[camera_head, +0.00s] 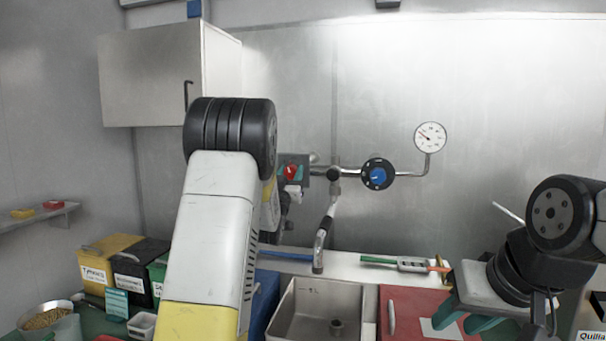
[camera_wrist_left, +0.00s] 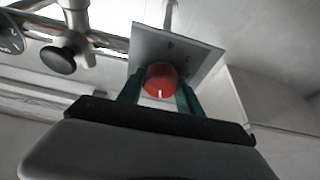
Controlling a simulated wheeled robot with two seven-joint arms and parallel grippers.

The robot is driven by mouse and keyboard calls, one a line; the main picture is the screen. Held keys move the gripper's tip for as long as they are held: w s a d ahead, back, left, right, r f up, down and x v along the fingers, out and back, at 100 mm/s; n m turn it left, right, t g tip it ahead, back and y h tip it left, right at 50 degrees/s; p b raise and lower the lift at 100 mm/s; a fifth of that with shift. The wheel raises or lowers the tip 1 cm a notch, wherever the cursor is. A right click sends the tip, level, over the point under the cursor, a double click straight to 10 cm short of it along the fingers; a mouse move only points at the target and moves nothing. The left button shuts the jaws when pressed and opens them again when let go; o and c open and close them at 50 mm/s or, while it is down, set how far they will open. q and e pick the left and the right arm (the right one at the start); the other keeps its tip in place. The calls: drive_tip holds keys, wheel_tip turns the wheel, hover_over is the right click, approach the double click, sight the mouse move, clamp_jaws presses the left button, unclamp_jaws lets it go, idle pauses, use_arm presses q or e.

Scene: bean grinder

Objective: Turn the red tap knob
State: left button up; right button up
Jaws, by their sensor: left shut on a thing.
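The red tap knob (camera_head: 291,172) sits on a grey plate on the wall pipework in the head view, partly hidden by my left arm. In the left wrist view the knob (camera_wrist_left: 161,78) has a white mark pointing down toward my wrist. My left gripper (camera_wrist_left: 159,92) is shut on the knob, with one green finger on each side. In the head view my left arm hides most of that gripper. My right gripper (camera_head: 463,325) is low at the right, with its teal fingers apart and nothing seen between them.
A blue-centred valve knob (camera_head: 378,174) and a gauge (camera_head: 430,137) are on the pipe to the right. The spout (camera_head: 322,240) hangs over the sink (camera_head: 290,315). A wall cabinet (camera_head: 150,80) is at upper left. A red lid (camera_head: 400,300) lies near my right gripper.

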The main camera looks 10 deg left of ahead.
use_arm(q)
drive_tip(key=n+y, duration=0.1)
drive_tip(key=n, duration=0.1)
drive_tip(key=n+y, duration=0.2)
drive_tip(key=n, duration=0.1)
drive_tip(key=shift+n+g, duration=0.3)
drive_tip(key=n+g+y, duration=0.1)
drive_tip(key=n+y, duration=0.1)
drive_tip(key=n, duration=0.3)
drive_tip(key=n+g+y, duration=0.1)
drive_tip(key=n, duration=0.2)
drive_tip(key=n+g, duration=0.1)
drive_tip(key=n, duration=0.3)
drive_tip(key=shift+f+n+g+y, duration=0.1)
drive_tip(key=shift+n+g+y, duration=0.2)
drive_tip(key=shift+y, duration=0.1)
drive_tip(key=n+g, duration=0.1)
drive_tip(key=n, duration=0.2)
drive_tip(key=n+g, duration=0.1)
drive_tip(key=n, duration=0.1)
drive_tip(key=shift+n+h, duration=0.3)
drive_tip(key=shift+n, duration=0.1)
drive_tip(key=n+g+h, duration=0.1)
drive_tip(key=n, duration=0.1)
drive_tip(key=n+g+h, duration=0.1)
drive_tip(key=n, duration=0.1)
drive_tip(key=shift+f+n, duration=0.1)
drive_tip(key=shift+n, duration=0.3)
drive_tip(key=o, duration=1.4)
drive_tip(key=shift+c, duration=0.2)
